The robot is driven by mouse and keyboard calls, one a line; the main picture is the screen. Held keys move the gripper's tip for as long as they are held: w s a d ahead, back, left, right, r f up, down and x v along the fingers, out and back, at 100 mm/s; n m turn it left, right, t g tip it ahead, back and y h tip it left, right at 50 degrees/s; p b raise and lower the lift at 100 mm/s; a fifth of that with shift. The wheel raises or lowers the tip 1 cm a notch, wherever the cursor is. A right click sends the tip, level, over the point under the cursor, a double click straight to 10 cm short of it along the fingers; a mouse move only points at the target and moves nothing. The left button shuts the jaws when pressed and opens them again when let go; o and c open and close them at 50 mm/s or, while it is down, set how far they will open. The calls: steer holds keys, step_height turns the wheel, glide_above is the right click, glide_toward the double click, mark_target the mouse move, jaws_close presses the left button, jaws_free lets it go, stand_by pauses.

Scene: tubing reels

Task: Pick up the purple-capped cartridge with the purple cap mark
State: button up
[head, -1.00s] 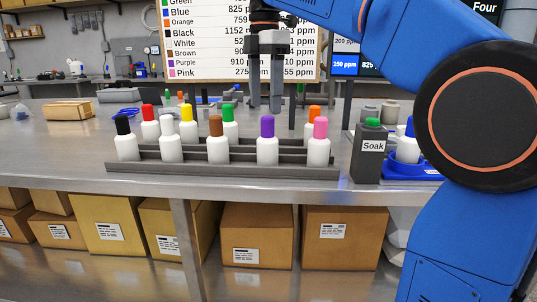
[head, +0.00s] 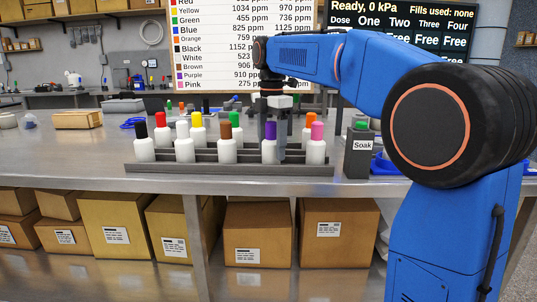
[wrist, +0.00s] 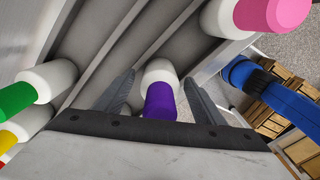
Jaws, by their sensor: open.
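The purple-capped cartridge (head: 269,146) stands upright in the front row of the grey rack (head: 230,168), a white bottle with a purple cap. My gripper (head: 274,150) is open and lowered at this cartridge in the head view. In the wrist view, the cartridge's purple cap (wrist: 160,101) and white body lie between my two spread fingers (wrist: 158,92), with a gap on each side. The cap mark is not readable.
The pink-capped cartridge (head: 316,143) stands close on the right, and the orange-capped one (head: 309,126) is behind it. The brown-capped cartridge (head: 226,143) is to the left, with several others beyond. A dark Soak container (head: 360,152) stands right of the rack.

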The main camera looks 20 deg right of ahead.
steer(key=shift+f, duration=0.2)
steer(key=c, duration=1.3)
steer(key=shift+r, duration=0.1)
